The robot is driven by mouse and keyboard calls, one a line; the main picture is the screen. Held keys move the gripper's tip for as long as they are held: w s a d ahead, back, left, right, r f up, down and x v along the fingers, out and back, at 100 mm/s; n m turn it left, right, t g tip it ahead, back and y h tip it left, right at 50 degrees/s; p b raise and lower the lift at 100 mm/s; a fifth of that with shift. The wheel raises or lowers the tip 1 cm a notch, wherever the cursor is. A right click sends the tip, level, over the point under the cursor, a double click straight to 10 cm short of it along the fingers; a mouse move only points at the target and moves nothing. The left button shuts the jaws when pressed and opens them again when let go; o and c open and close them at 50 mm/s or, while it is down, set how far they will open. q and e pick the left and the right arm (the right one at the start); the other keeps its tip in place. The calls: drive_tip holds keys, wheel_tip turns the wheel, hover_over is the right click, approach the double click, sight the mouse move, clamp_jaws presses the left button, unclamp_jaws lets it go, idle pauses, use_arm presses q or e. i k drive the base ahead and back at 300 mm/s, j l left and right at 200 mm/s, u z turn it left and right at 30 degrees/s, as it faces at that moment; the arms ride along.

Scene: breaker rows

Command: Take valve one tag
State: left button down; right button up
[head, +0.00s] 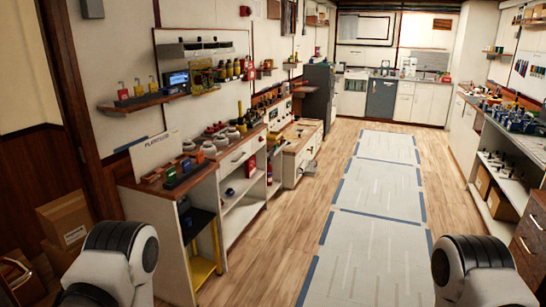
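Several small tags or padlock-like pieces in red (122,95), yellow (138,87) and orange (153,84) stand on a small wall shelf (142,103) on the left. I cannot tell which piece, if any, is the valve one tag. Only upper links of my two arms show at the bottom left and bottom right. Both grippers are out of the picture.
Wooden-topped counters (236,146) run along the left wall, with cardboard boxes (66,218) at the near left. A crowded bench (510,120) lines the right. Pale floor mats (375,208) with blue edges lie in the open central aisle.

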sight(139, 90)
drive_tip(key=i+u, duration=0.15)
drive_tip(key=i, duration=0.4)
drive_tip(key=i+l+u, duration=0.2)
drive_tip(key=i, duration=0.35)
drive_tip(key=i+l+u, duration=0.15)
drive_tip(key=i, duration=0.35)
drive_tip(key=l, duration=0.05)
